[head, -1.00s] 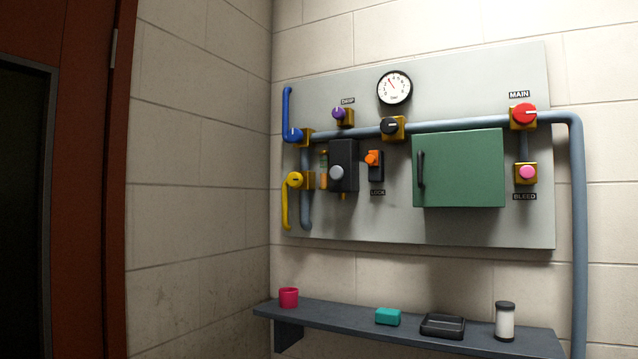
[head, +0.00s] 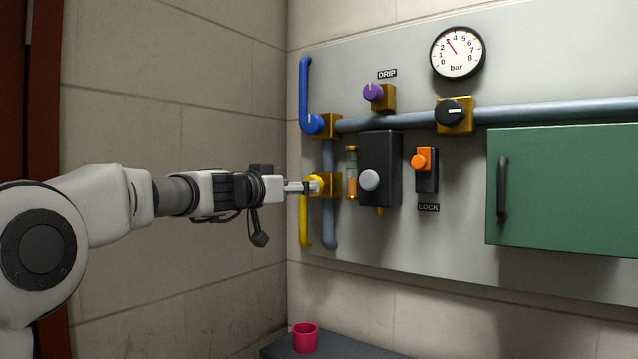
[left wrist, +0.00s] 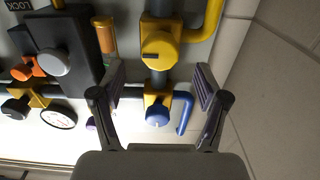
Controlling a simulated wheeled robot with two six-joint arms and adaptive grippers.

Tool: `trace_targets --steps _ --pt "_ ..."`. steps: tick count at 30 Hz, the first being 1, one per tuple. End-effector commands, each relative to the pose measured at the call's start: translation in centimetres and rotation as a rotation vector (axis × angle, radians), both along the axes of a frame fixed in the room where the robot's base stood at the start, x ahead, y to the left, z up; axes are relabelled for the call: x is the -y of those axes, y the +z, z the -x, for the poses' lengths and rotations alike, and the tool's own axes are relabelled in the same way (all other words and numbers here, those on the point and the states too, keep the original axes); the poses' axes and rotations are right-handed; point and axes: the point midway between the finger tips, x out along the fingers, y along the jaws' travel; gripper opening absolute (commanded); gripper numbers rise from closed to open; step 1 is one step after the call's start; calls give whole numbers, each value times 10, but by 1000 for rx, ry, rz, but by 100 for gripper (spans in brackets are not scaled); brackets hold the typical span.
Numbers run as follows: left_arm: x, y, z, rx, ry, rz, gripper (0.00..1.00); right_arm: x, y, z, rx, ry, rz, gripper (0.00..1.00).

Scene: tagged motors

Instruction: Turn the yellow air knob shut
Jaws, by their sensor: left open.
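The yellow air knob (head: 319,182) sits on a brass-coloured valve block at the left of the grey panel, with a yellow pipe (head: 304,222) bending down from it. My left gripper (head: 303,187) reaches in from the left, its fingertips close to the knob and partly covering it. In the left wrist view, which is upside down, my open left gripper (left wrist: 160,72) has one finger on either side of the valve line. The yellow knob (left wrist: 157,46) shows between and just beyond the fingertips, with a dark slot mark. I cannot tell whether the fingers touch it. My right gripper is out of view.
A blue knob (head: 315,123) with a blue pipe is just above. A black box (head: 380,168) with a grey button and an amber sight tube (head: 352,172) are close to the right. A green cabinet (head: 562,190) is further right. A pink cup (head: 305,338) stands on the shelf below.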

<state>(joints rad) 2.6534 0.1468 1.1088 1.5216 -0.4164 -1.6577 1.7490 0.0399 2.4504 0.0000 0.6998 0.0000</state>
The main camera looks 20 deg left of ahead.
Motion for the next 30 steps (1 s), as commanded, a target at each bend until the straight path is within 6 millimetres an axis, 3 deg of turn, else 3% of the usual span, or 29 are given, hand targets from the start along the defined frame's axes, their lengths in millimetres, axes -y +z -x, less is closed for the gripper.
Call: trace_targets --steps 1,6,10,17,22,30 --pt "4 7 -11 -3 0 -2 74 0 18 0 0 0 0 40" --pt "15 6 -41 -5 0 -2 74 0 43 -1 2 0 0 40" --pt "19 2 -51 -4 1 -1 74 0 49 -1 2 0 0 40" --pt "19 -2 -52 -4 1 0 74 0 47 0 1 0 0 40" --pt "19 -2 -52 -4 1 0 18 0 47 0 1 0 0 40" --pt "19 -2 -52 -7 1 5 14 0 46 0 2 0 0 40"
